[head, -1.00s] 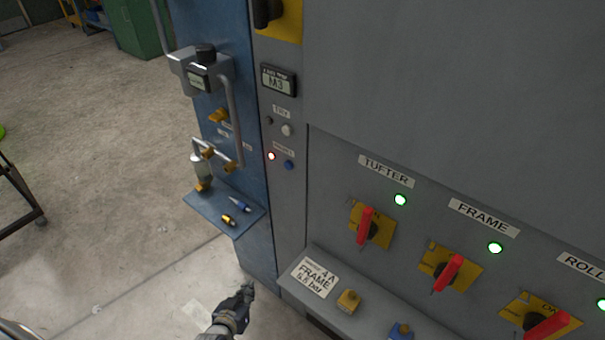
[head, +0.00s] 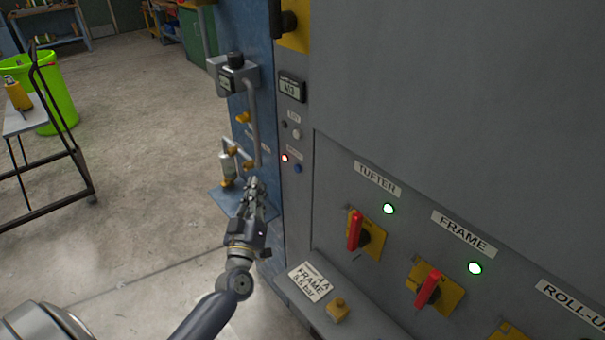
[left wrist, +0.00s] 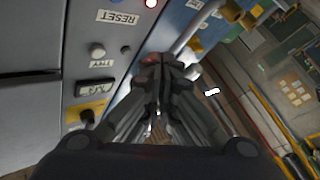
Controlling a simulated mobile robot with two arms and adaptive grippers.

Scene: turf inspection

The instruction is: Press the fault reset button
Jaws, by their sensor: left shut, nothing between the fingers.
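The blue button (head: 297,168) is on the narrow grey panel strip, beside a lit red lamp (head: 284,158) and under a small label. In the left wrist view a label reading RESET (left wrist: 119,18) shows upside down, with the red lamp (left wrist: 151,3) at the top edge; I cannot make out the blue button there. My left gripper (head: 256,182) is shut and empty, fingers pointing up, left of and slightly below the button in the picture and apart from it. Its fingers also show in the left wrist view (left wrist: 158,62). My right gripper is not in view.
Pipes and a regulator (head: 233,75) on the blue column stand just left of the strip, above a small blue shelf (head: 222,198). Red-handled switches (head: 355,231) and a ledge with a yellow-based button (head: 338,310) are at right. A cart (head: 60,165) stands far left.

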